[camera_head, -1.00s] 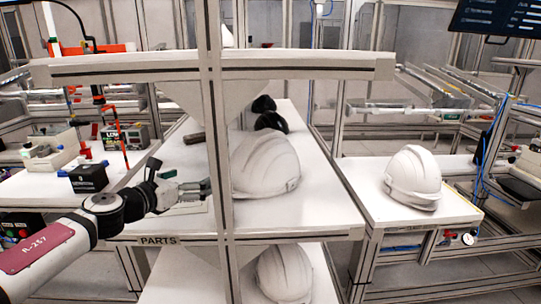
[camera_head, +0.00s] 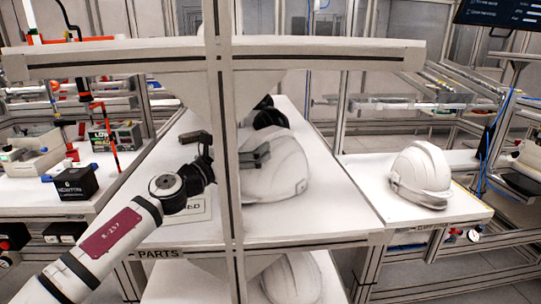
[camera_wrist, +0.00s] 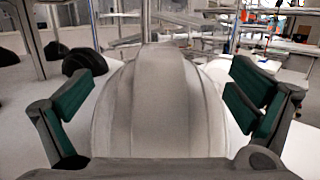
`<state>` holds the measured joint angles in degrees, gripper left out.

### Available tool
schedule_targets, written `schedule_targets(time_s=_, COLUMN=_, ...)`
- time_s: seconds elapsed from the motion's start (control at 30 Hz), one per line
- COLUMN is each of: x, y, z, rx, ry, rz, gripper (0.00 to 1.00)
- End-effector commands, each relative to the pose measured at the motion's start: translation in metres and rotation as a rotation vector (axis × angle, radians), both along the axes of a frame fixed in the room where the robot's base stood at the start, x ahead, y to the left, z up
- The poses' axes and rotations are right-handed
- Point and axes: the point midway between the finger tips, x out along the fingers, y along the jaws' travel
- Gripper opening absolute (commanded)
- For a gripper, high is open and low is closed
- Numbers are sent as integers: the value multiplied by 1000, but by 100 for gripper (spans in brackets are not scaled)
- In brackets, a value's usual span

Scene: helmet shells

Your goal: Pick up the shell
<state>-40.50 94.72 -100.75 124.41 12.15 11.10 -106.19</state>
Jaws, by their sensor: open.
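A white helmet shell (camera_head: 278,180) sits on the white shelf (camera_head: 325,222) marked PARTS, just right of the front post in the head view. My gripper (camera_head: 228,147) is at the shell's left side, partly hidden by the post. One finger overlaps the shell's upper part in the picture. In the wrist view the shell (camera_wrist: 160,100) fills the middle, with the green-padded fingers of my gripper (camera_wrist: 168,97) spread on either side. The gripper is open, and gaps show between the pads and the shell. Its underside is hidden.
The front post (camera_head: 222,110) and upper shelf edge (camera_head: 330,58) stand close to my arm. Black ear-muff-like parts (camera_head: 266,115) lie behind the shell. Another shell (camera_head: 420,172) sits on the right bench, and another (camera_head: 292,278) on the lower shelf.

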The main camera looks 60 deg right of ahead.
Motion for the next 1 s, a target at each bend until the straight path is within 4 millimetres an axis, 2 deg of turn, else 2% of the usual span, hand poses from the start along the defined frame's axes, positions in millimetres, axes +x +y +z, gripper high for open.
schedule_targets(time_s=0.17, x=-2, y=-13, z=1, rx=0, ry=-1, rz=-2, gripper=100)
schedule_targets(time_s=0.43, x=-4, y=-49, z=6, rx=0, ry=0, rz=-1, gripper=100)
schedule_targets(time_s=0.77, x=-4, y=-55, z=7, rx=0, ry=1, rz=1, gripper=100)
schedule_targets(time_s=1.0, x=-4, y=-55, z=6, rx=0, ry=0, rz=1, gripper=46)
